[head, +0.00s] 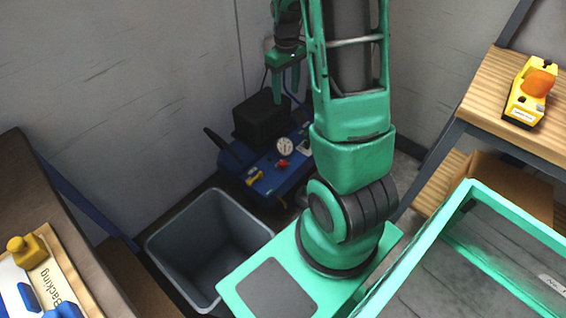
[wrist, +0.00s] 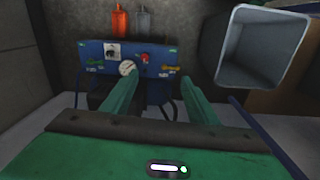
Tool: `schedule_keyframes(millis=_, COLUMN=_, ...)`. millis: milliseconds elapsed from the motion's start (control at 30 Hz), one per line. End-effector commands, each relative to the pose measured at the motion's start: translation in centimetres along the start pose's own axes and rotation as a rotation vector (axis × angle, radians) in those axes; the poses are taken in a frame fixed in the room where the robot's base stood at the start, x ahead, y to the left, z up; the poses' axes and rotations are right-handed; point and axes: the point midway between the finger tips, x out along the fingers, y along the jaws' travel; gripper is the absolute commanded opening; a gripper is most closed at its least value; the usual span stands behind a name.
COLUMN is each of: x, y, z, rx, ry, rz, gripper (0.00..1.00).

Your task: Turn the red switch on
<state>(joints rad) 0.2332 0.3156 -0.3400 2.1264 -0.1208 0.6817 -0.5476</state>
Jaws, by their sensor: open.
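The red switch (head: 283,163) is a small red part on the blue compressor (head: 262,178), just below a white round gauge (head: 283,146) in the head view. In the wrist view the red switch (wrist: 145,59) sits on the blue panel (wrist: 95,52), right of the gauge (wrist: 128,68). Its position, on or off, is too small to tell. My gripper (head: 287,95) is open and empty, above and behind the compressor in the head view. In the wrist view its two fingers (wrist: 161,82) are spread and point toward the panel, apart from the switch.
A grey bin (head: 165,243) stands in front of the compressor. Yellow fittings (head: 254,176) lie near the switch. A wooden bench (head: 480,105) is at right, a dark table (head: 30,185) at left.

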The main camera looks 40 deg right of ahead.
Motion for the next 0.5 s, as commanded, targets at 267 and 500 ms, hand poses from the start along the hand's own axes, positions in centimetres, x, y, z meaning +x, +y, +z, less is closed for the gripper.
schedule_keyframes(millis=267, x=9.6, y=4.0, z=-5.4, rx=-0.217, ry=-0.009, rz=0.009, gripper=0.54)
schedule_keyframes(millis=500, x=18.9, y=6.5, z=-8.4, rx=-0.416, ry=-0.011, rz=0.012, gripper=0.54)
